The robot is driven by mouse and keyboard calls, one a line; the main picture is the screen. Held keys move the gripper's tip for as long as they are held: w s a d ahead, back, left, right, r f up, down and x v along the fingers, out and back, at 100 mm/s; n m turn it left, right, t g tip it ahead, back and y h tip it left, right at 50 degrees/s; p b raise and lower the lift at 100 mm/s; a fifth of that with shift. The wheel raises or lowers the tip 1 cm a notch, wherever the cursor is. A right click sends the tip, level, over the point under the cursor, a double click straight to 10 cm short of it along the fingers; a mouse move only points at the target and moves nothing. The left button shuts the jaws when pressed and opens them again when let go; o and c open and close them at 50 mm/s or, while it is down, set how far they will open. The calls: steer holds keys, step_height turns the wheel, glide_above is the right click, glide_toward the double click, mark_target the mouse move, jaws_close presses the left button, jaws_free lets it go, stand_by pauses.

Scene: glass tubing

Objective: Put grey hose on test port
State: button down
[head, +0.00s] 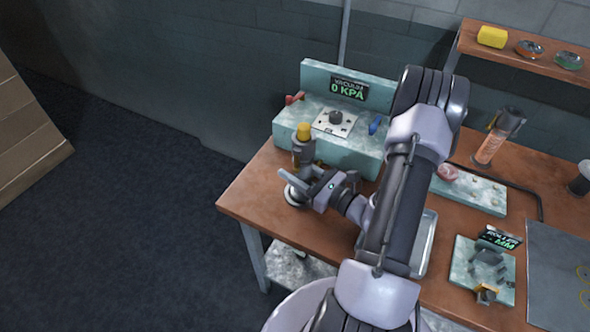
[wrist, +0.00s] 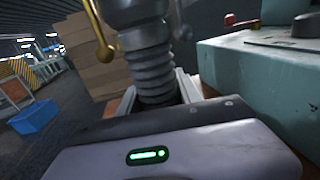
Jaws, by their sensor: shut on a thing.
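In the wrist view, a grey ribbed piece (wrist: 150,62), which looks like the grey hose, stands upright between the fingers of my gripper (wrist: 158,94). The gripper is shut on it. A smooth metal fitting (wrist: 136,12) sits directly above the ribs, with a brass lever (wrist: 98,30) at its left. In the head view, my gripper (head: 292,183) is at the table's left end, beside a metal fitting with a yellow cap (head: 303,132).
A teal vacuum bench (head: 345,152) reading 0 KPA stands right behind the gripper, with red and blue handles. The wooden table (head: 250,192) also holds a teal strip (head: 480,192), a small gauge stand (head: 485,262) and a torch-like cylinder (head: 490,148). Floor left of the table is clear.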

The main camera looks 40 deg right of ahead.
steer(key=shift+f, duration=0.2)
steer(key=c, duration=0.8)
jaws_free()
steer(key=shift+r, duration=0.1)
steer(key=shift+r, duration=0.25)
steer(key=s, duration=0.4)
steer(key=s+d+p, duration=0.1)
steer(key=s, duration=0.3)
steer(key=s+d+p, duration=0.1)
steer(key=s, duration=0.2)
steer(key=shift+s+d+f, duration=0.1)
steer(key=shift+s, duration=0.3)
